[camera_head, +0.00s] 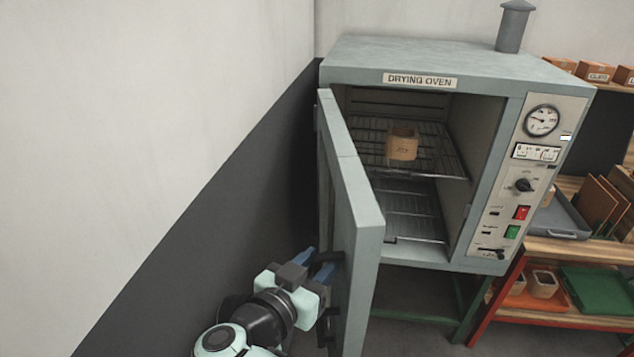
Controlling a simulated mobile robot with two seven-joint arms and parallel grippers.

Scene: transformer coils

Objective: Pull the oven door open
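The grey drying oven (450,68) stands at the right of the head view, with its door (362,220) swung wide open on the left side. The open door points toward me, and the chamber shows clearly. A dark bar handle (326,257) is on the door's outer face, partly hidden by my gripper.
Inside the oven, a tan coil-like block (402,145) sits on the upper wire rack (440,150). A wall (160,130) lies left of the door. A shelf with trays (556,247) stands close on the right.

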